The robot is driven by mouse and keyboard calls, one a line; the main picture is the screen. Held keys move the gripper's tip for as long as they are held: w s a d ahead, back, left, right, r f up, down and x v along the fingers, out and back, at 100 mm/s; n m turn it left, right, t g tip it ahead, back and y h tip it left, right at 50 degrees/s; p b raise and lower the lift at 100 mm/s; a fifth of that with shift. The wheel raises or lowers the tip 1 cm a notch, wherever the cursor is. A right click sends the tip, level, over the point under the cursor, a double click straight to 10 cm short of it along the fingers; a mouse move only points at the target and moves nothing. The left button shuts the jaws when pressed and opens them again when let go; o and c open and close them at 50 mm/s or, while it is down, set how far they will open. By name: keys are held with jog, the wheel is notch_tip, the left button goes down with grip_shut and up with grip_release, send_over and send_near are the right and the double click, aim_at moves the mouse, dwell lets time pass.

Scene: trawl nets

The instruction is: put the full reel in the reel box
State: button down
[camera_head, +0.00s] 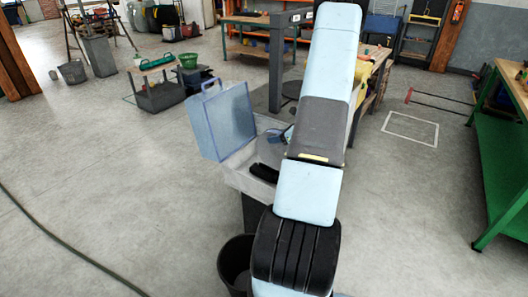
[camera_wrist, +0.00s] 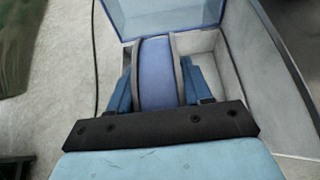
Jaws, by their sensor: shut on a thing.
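The full reel (camera_wrist: 155,75), wound with blue between two dark grey flanges, is in my gripper (camera_wrist: 158,84). Both blue fingers are shut on it, one at each side. In the wrist view the reel overlaps the pale grey reel box (camera_wrist: 234,88); whether it touches the box floor cannot be told. The box also shows in the head view (camera_head: 236,179) left of my arm, its translucent blue lid (camera_head: 226,122) standing open. My arm hides the box's right side and most of my gripper in the head view. Dark shapes (camera_head: 264,172) show inside the box, unclear.
A black bucket (camera_head: 236,262) stands on the floor below the box. A workbench (camera_head: 364,75) is behind my arm, and a green bench (camera_head: 505,165) stands at right. A dark hose (camera_head: 62,240) lies at left. The floor left of the box is largely open.

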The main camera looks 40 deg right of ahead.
aim_at(265, 148)
jog(key=w+f, duration=0.6)
jog(key=w, duration=0.1)
jog(key=shift+a+f, duration=0.2)
jog(key=shift+a, duration=0.05)
jog(key=shift+w+f, duration=0.2)
jog(key=shift+f, duration=1.6)
jog(key=shift+c, duration=2.4)
grip_release()
jog(key=shift+f, duration=0.1)
